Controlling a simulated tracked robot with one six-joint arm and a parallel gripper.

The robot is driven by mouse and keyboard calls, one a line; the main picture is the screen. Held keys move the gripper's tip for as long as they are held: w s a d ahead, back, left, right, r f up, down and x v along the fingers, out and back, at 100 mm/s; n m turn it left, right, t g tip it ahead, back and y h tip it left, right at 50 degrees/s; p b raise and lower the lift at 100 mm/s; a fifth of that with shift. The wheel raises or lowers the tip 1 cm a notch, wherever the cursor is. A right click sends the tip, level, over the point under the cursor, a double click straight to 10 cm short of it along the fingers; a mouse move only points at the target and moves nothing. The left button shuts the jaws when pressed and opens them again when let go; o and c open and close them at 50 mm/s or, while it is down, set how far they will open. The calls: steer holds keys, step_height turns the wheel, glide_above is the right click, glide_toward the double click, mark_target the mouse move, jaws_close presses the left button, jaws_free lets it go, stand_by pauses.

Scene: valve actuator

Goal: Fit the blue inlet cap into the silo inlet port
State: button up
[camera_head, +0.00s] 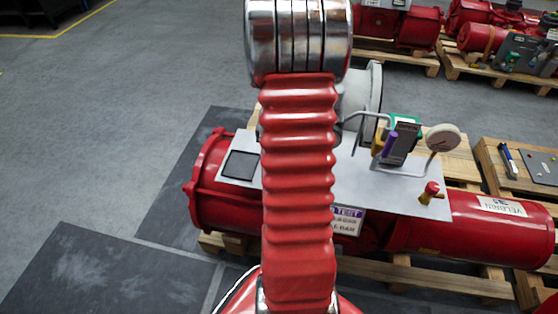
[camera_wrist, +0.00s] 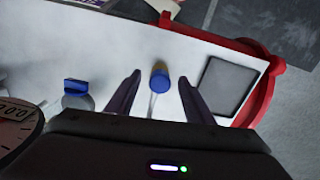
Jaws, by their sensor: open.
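A second blue piece (camera_wrist: 76,87) sits on a grey round base to the left. I cannot tell which part is the silo inlet port. In the head view my arm hides the gripper and the cylinder.
A dark square pad (camera_wrist: 225,86) lies right of the cylinder in the wrist view. A round gauge (camera_head: 443,138), bent pipes, a dark block (camera_head: 400,145) and a red knob (camera_head: 430,192) rise from the plate. The red actuator (camera_head: 480,225) rests on wooden pallets.

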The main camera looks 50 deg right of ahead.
steer(key=shift+r, duration=0.15)
step_height(320, 180, up, 13)
steer(key=shift+r, duration=0.2)
stand_by(0.5)
stand_by(1.0)
steer(key=a+r+n+t, duration=0.2)
steer(key=a+r+n, duration=0.1)
steer(key=a, duration=0.9)
steer(key=s+a+r+n+t, duration=0.1)
steer(key=a+r+n, duration=0.3)
steer(key=a, duration=0.8)
steer(key=s+a+r+n+t, duration=0.1)
steer(key=a+r+n, duration=0.3)
steer(key=a, duration=0.9)
steer(key=shift+n+t, duration=0.6)
steer(key=shift+t, duration=0.2)
steer(key=shift+s, duration=0.1)
